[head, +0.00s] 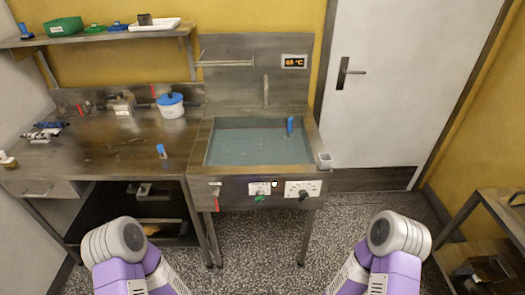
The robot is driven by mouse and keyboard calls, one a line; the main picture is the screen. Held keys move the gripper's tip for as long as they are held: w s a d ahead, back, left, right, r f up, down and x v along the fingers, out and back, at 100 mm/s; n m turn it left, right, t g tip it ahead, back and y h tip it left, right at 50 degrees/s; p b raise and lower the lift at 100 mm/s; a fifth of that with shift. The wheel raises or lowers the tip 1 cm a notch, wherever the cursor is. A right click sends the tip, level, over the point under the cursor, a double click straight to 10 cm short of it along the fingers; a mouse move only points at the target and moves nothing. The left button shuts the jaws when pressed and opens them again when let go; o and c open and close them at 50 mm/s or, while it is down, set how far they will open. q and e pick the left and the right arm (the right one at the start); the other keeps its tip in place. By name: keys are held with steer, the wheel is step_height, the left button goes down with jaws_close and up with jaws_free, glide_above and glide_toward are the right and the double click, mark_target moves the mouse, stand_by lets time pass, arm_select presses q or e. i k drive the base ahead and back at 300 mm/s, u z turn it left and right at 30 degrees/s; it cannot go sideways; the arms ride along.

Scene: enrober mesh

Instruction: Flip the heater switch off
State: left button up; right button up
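The sink unit (250,190) stands in the middle, with a water-filled basin (258,147). Its front panel carries a small white plate (260,188) with a green control (261,198) at its lower edge. This looks like the heater switch, but its label and position are too small to read. A small yellow light (275,184) glows beside it. To the right, a white dial plate (311,188) bears a black knob (303,196). An orange display (294,62) on the backsplash shows a °C reading. Only my purple and grey arm links show at the bottom; neither gripper is in view.
A red-handled valve (216,204) hangs at the panel's left. A worktop (100,155) holds a blue-lidded pot (171,105). Speckled floor (270,265) in front is clear.

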mark_target(260, 195)
steer(key=k, duration=0.65)
steer(key=u, duration=0.9)
steer(key=i, duration=1.35)
steer(key=z, duration=0.45)
